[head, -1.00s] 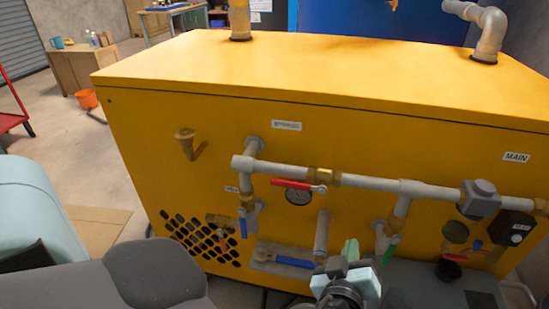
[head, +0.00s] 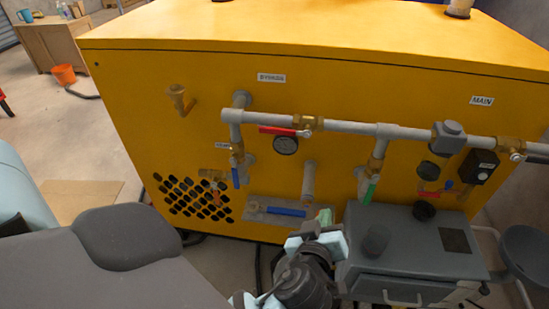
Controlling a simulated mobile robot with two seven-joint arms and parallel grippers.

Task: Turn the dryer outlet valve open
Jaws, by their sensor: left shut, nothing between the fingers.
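Several valves sit on the front of the yellow cabinet (head: 120,95). A red-handled valve (head: 285,131) is on the grey horizontal pipe, its handle along the pipe. A blue handle (head: 236,178) hangs down at left, and another blue handle (head: 286,212) lies flat low down. A green handle (head: 369,194) points down under the right branch. A smaller red handle (head: 429,193) is at right. I cannot tell which is the dryer outlet valve. My left gripper (head: 323,217) is shut and empty, in front of the cabinet's lower part, right of the low blue handle in the picture. My right gripper is out of view.
Labels reading BYPASS (head: 272,78) and MAIN (head: 482,100) are on the cabinet. A round gauge (head: 286,146) is below the pipe. A grey box (head: 400,285) with handles stands at right, beside a dark round seat (head: 528,255). Open floor lies at left.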

